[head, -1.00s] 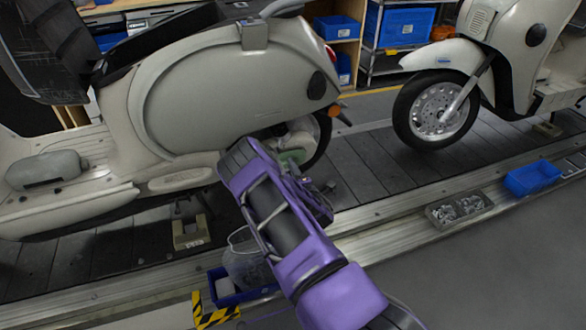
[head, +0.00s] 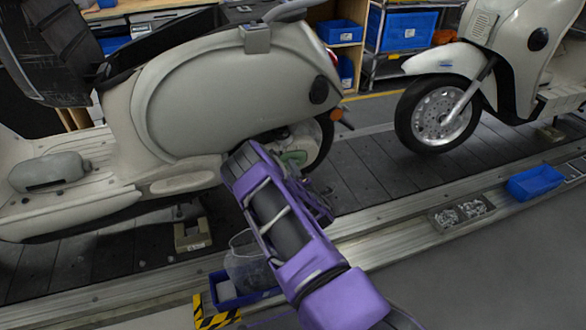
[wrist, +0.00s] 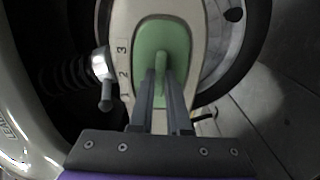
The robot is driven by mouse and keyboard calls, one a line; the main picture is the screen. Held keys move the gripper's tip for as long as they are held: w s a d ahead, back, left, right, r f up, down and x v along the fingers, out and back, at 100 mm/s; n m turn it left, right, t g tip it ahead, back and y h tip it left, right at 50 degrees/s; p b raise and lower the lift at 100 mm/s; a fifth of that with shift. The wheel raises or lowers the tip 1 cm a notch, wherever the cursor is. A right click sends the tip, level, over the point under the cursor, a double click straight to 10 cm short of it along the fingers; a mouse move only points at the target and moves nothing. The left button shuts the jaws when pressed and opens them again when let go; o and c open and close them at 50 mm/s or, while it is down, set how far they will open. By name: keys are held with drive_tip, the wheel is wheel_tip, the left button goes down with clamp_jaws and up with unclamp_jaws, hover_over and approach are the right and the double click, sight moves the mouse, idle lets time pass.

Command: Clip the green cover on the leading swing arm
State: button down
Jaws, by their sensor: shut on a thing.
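The green cover (wrist: 150,40) is a rounded plate with a raised grip tab. In the wrist view it lies over the pale swing arm (wrist: 125,22), which is marked with the numbers 1, 2 and 3. My gripper (wrist: 161,80) is shut on the tab of the cover. Whether the cover touches the swing arm all round or stands slightly off it, I cannot tell. My purple wrist hides part of that area.
A second scooter (head: 440,60) stands behind on the slat conveyor (head: 375,165). Along the near rail are a blue bin (head: 535,180), a tray of small metal parts (head: 462,211) and a blue bin with a clear bag (head: 245,265). A silver fitting (wrist: 103,68) sits left of the cover.

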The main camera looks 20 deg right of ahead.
drive_tip(key=shift+w, duration=0.1)
idle(0.3)
drive_tip(key=c, duration=0.8)
unclamp_jaws()
